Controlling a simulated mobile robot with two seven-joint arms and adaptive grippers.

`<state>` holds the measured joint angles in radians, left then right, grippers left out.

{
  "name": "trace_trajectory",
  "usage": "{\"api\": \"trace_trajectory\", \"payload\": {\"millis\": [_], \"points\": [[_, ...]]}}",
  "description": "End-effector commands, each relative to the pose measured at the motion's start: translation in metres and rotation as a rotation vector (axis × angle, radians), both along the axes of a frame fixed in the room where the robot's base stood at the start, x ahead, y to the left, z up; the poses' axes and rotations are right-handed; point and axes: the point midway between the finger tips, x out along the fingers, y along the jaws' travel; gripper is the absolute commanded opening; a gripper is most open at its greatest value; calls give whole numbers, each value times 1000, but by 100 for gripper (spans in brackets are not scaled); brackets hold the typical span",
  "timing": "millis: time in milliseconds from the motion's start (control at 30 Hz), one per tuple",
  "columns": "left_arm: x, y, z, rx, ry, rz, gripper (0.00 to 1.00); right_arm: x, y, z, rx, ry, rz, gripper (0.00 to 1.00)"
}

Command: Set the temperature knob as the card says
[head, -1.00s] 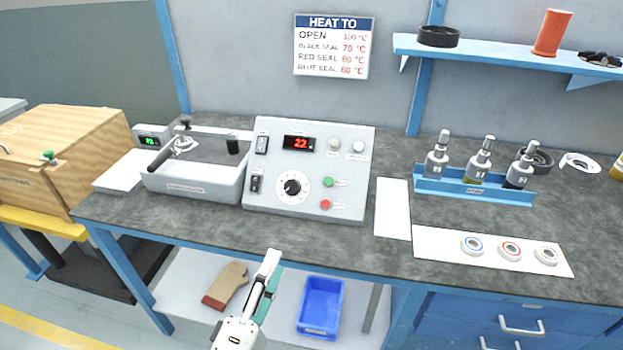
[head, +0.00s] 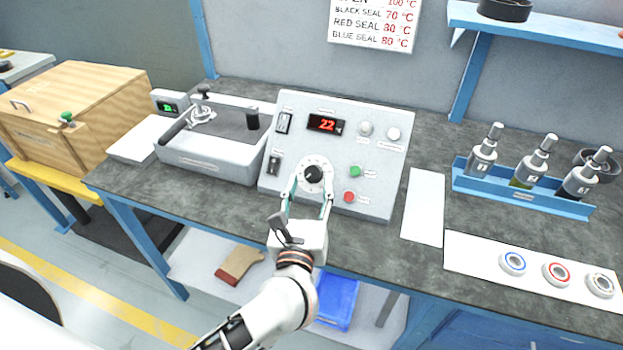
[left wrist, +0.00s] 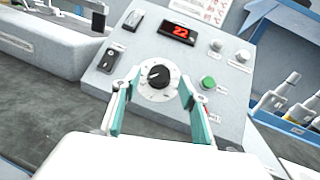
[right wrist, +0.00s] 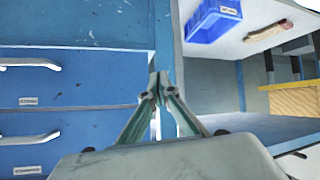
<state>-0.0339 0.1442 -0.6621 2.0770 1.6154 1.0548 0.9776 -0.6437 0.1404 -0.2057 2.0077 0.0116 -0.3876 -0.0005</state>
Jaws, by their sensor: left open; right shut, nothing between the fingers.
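The temperature knob (head: 313,174) is a black dial on a white scale plate, low on the front of the grey control box (head: 378,160). It also shows in the left wrist view (left wrist: 158,75). The red display (head: 326,124) above it reads 22. The card (head: 374,22) on the wall lists black seal 70, red seal 80 and blue seal 80 °C; its top is cut off. My left gripper (head: 308,190) is open, its fingers spread to either side below the knob, apparently not touching it. My right gripper (right wrist: 160,85) is shut and empty, facing the drawers below the bench.
The box also carries two rocker switches, a green button (head: 355,171) and a red button (head: 348,197). A grey tray unit (head: 205,160) stands to its left. A white mat with ringed seals (head: 470,262) and a blue bottle rack (head: 520,203) are to the right.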

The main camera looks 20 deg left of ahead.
Motion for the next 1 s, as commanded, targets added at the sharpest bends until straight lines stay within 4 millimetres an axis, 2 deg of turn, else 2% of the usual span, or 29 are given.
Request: {"api": "trace_trajectory", "payload": {"millis": [200, 467, 500, 633, 1000], "points": [[18, 3, 0, 1, 0, -1, 43, 2, 0, 2, 2, -4, -1, 0], [19, 3, 0, 1, 0, -1, 43, 8, -1, 4, 0, -13, -3, 0], [19, 3, 0, 1, 0, -1, 41, 8, -2, 4, 0, -14, -3, 0], [19, 3, 0, 2, 0, -1, 7, 10, -3, 5, -1, -17, -4, 0], [19, 5, 1, 32, -2, -26, 5, 9, -3, 8, -1, -17, -5, 0]]}}
